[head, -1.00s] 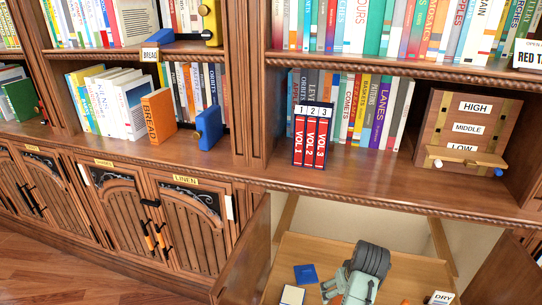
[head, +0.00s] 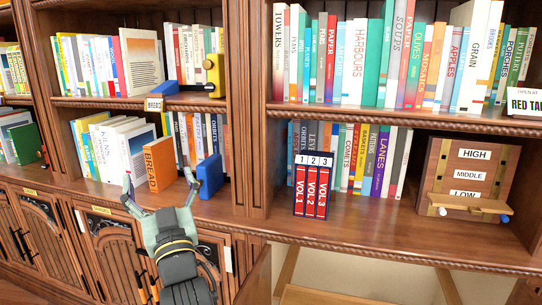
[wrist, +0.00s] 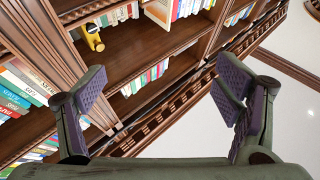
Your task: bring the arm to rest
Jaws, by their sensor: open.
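My gripper (head: 160,190) is open and empty in the head view. It is raised in front of the lower left shelf, with its fingers pointing up at the orange BREAD book (head: 159,164) and the blue bookend (head: 209,176). I cannot tell from the picture whether a finger touches either. In the wrist view, both fingers of my gripper (wrist: 165,95) are spread wide with nothing between them. Shelves and a yellow object (wrist: 92,38) show beyond them.
Red volumes in a holder (head: 311,187) and a wooden HIGH/MIDDLE/LOW panel (head: 466,180) stand on the right shelf. Closed cabinet doors (head: 112,245) lie below left. An open cupboard (head: 350,290) is below right. The shelf front (head: 380,220) between holder and panel is clear.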

